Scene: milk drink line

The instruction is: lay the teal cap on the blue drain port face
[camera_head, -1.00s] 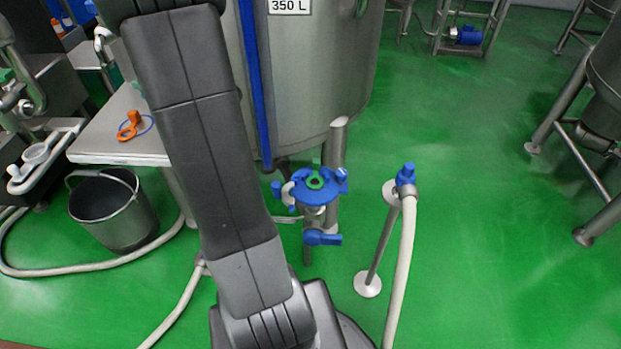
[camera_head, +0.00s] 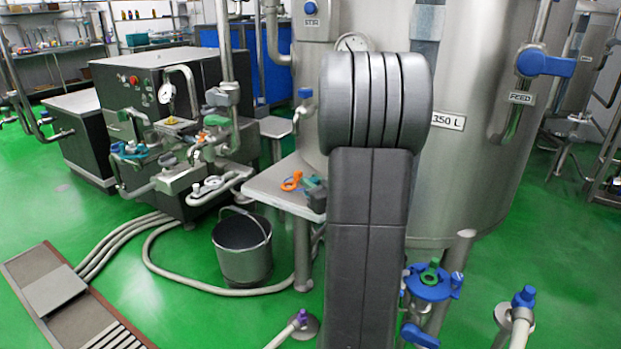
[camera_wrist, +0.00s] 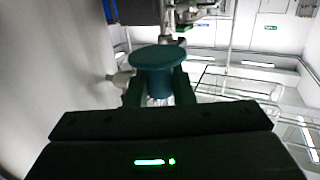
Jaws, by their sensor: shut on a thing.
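The teal cap (camera_wrist: 158,58) is round and flat-topped. In the wrist view it sits between the fingers of my gripper (camera_wrist: 158,88), which is shut on it. In the head view my gripper (camera_head: 316,196) shows partly beside my arm, over the right end of the small steel table, with a bit of teal at its tip.
An orange clip (camera_head: 291,182) lies on the steel table (camera_head: 262,190). A steel bucket (camera_head: 243,250) stands below it. The large tank (camera_head: 465,190) is behind my arm. Green floor is open at right.

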